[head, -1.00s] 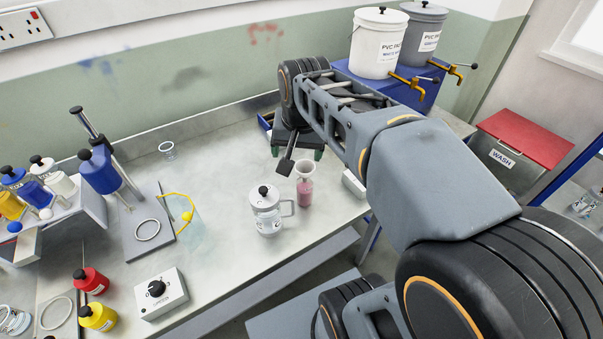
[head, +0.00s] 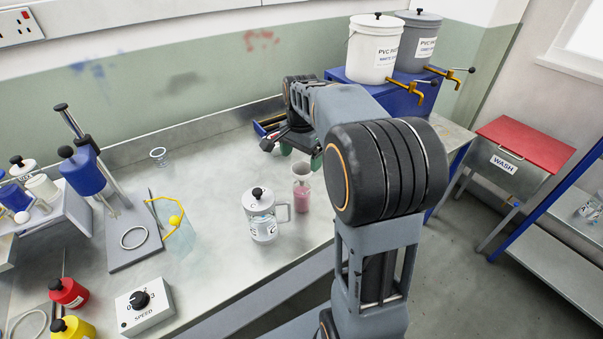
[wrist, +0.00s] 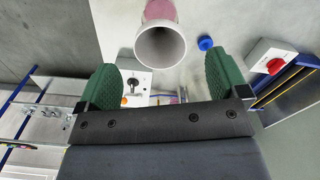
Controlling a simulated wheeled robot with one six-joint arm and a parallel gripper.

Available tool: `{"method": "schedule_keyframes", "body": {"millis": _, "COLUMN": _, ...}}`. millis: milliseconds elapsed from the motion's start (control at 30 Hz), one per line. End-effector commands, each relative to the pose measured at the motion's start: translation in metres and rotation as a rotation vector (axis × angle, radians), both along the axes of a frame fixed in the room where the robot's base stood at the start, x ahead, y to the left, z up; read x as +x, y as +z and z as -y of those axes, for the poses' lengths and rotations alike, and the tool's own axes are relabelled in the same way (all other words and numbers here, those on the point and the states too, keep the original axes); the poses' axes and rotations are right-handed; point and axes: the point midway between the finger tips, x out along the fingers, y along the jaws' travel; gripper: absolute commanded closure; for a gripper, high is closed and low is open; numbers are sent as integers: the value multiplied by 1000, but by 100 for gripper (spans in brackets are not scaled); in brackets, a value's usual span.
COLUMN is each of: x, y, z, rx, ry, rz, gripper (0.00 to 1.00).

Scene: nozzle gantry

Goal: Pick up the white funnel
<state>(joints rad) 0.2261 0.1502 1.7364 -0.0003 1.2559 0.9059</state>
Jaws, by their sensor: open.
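The white funnel (head: 301,171) sits upright in the mouth of a clear bottle holding pink contents (head: 302,196), near the bench's front edge. In the wrist view the funnel (wrist: 161,44) shows its open mouth toward the camera, with the pink bottle (wrist: 161,10) behind it. My gripper (head: 300,154) is open and empty, its green fingers just behind the funnel in the head view. In the wrist view my gripper (wrist: 161,78) has its fingers wide apart, with the funnel lying between and beyond their tips. No contact shows.
A lidded clear jug (head: 262,217) stands close left of the bottle. A speed control box (head: 143,307) is at the front left. A blue cap (wrist: 205,43) and a box with a red knob (wrist: 268,62) show right of the funnel in the wrist view.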

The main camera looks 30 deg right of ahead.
Motion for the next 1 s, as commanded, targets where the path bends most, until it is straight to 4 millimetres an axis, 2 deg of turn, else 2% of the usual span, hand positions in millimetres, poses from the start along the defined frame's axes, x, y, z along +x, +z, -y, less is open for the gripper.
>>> {"method": "schedule_keyframes", "body": {"millis": 167, "x": 0, "y": -9, "z": 0, "rx": 0, "ry": 1, "rz": -2, "gripper": 8}}
{"method": "schedule_keyframes", "body": {"millis": 500, "x": -1, "y": -50, "z": -1, "rx": 1, "ry": 1, "rz": -3, "gripper": 8}}
{"method": "schedule_keyframes", "body": {"millis": 867, "x": -1, "y": -57, "z": -1, "rx": 0, "ry": 1, "rz": 1, "gripper": 8}}
{"method": "schedule_keyframes", "body": {"millis": 1000, "x": -1, "y": -57, "z": -1, "rx": 0, "ry": 1, "rz": 1, "gripper": 21}}
